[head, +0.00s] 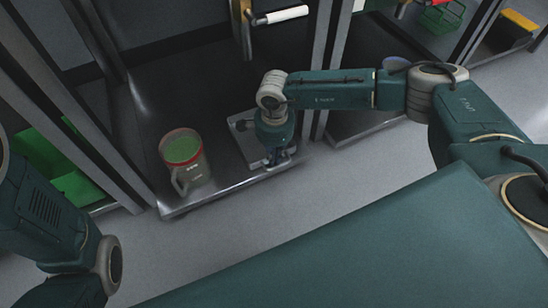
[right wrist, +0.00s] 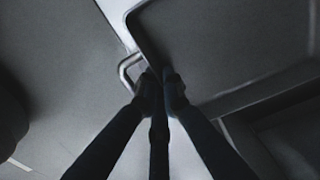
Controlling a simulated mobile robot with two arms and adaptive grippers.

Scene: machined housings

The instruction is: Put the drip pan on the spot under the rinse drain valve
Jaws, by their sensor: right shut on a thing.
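The drip pan (head: 243,141) is a shallow grey metal tray on the dark lower shelf in the head view, partly hidden by my right gripper (head: 279,157). In the right wrist view the drip pan (right wrist: 225,45) fills the upper right, with a bent-wire handle (right wrist: 126,70) at its near edge. My right gripper (right wrist: 160,88) is shut at this handle. The rinse drain valve (head: 243,27) is a brass fitting with a white-gripped lever, above and behind the pan. No marked spot can be made out. My left gripper is out of view.
A mug-like container (head: 186,166) with a red rim and green top stands left of the pan, near the shelf's front edge (head: 225,189). Metal posts (head: 316,60) rise right of the pan. A green bin (head: 62,170) is at the left.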

